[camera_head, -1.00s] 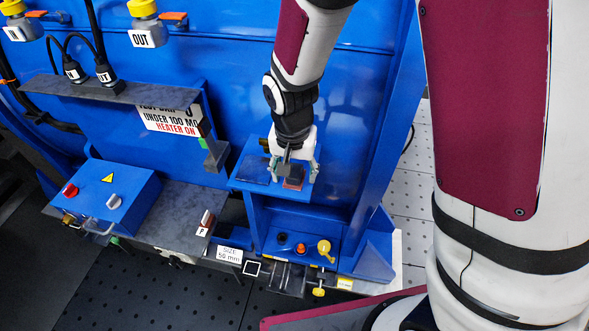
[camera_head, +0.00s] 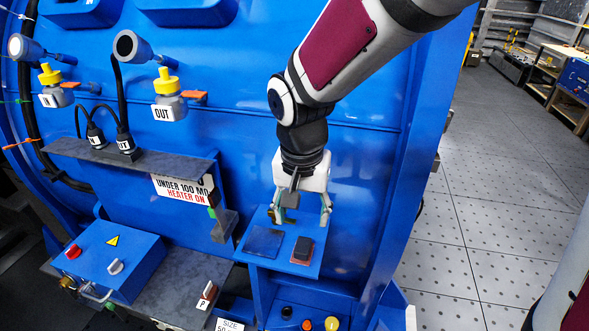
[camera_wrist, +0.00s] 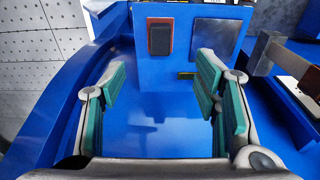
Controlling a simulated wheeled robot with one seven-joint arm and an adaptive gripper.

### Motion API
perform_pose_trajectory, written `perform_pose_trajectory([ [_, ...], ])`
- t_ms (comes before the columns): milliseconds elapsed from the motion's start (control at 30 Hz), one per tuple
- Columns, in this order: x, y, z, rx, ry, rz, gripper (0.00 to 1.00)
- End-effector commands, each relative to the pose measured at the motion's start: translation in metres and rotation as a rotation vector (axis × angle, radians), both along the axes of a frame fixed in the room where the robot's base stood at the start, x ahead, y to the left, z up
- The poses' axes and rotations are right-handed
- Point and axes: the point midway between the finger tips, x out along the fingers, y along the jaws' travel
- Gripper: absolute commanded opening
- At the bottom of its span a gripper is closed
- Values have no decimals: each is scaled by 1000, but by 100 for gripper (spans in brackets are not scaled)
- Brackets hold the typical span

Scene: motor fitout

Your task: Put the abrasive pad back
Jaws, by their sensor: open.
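The abrasive pad (camera_head: 302,249) is a dark block with a red-brown layer at its base. It lies on the right part of the small blue shelf (camera_head: 272,274), beside a dark grey square plate (camera_head: 263,241). My gripper (camera_head: 304,218) is open and empty, above and behind the pad, apart from it. In the wrist view the pad (camera_wrist: 160,39) shows beyond the spread green-padded fingers (camera_wrist: 160,95), with a red-brown rim around it. The square plate (camera_wrist: 213,46) is to its right there.
A blue upright wall (camera_head: 350,190) stands close behind my gripper. A grey ledge (camera_head: 135,150) with plugs and a heater sign (camera_head: 182,189) are to the left. A blue control box (camera_head: 115,255) is lower left. Open perforated floor (camera_head: 480,230) lies to the right.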

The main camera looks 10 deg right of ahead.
Motion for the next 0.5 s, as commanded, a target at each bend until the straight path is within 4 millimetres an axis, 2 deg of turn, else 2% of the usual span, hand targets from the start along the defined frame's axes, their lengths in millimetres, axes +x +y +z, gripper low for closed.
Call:
perform_pose_trajectory([
  [167,-10,-18,29,26,-40,34,56],
  [267,-25,-38,56,46,-87,80,56],
  [400,-54,-67,90,50,-165,162,56],
  [500,-77,-84,109,36,-223,221,56],
])
